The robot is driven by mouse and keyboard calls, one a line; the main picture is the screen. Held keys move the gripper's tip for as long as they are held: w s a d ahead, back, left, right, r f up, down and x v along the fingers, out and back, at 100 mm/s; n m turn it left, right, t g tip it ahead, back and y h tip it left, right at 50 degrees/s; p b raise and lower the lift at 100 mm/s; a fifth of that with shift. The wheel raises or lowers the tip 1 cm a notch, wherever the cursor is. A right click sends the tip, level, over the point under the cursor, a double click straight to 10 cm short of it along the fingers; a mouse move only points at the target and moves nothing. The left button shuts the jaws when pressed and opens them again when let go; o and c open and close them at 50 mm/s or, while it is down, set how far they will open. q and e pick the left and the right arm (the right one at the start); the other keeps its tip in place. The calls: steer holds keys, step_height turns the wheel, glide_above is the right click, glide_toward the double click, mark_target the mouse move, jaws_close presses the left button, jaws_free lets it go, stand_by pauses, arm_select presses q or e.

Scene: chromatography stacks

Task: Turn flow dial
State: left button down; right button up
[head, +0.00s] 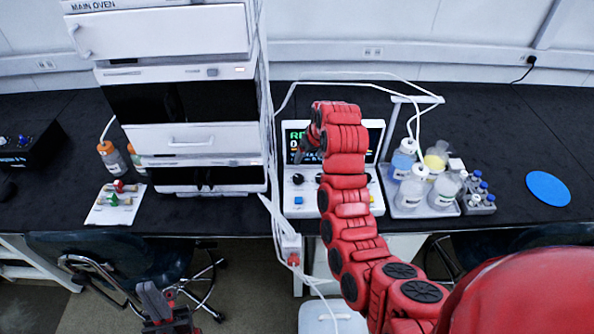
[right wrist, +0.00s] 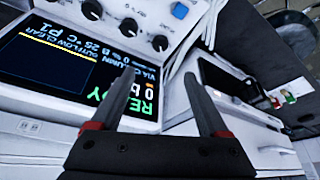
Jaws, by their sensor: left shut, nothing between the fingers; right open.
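The white control unit (head: 292,208) stands on the black bench, with a lit screen and a row of black dials below it. One dial (head: 297,179) shows left of my right arm, which covers much of the unit. In the right wrist view the unit is upside down, with three dials: a left (right wrist: 92,10), a middle (right wrist: 129,28) and a right one (right wrist: 161,43). I cannot read which is the flow dial. My right gripper (right wrist: 160,78) is open and empty in front of the screen, apart from the dials. My left gripper (head: 160,300) is shut and empty, low at the front.
A white oven stack (head: 190,138) stands left of the unit. Right of it are bottles on a tray (head: 405,209) with tubing above, and a blue disc (head: 548,188). A small white board (head: 100,213) with coloured valves lies left. Chairs stand below the bench.

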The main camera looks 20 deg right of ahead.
steer(key=p, duration=0.4)
glide_toward(298, 178)
steer(key=x, duration=0.2)
steer(key=shift+w+f, duration=0.15)
steer(key=shift+f, duration=0.05)
steer(key=shift+x, duration=0.95)
steer(key=shift+w+f, duration=0.2)
steer(key=shift+f, duration=0.3)
steer(key=b+x, duration=0.2)
steer(key=b, duration=0.1)
steer(key=shift+s+f, duration=0.1)
steer(key=shift+f, duration=0.1)
steer(key=shift+w+f+b, duration=0.25)
steer(key=shift+f+b, duration=0.15)
steer(key=shift+b, duration=0.05)
steer(key=shift+r, duration=0.15)
steer(key=shift+a, duration=0.1)
jaws_close()
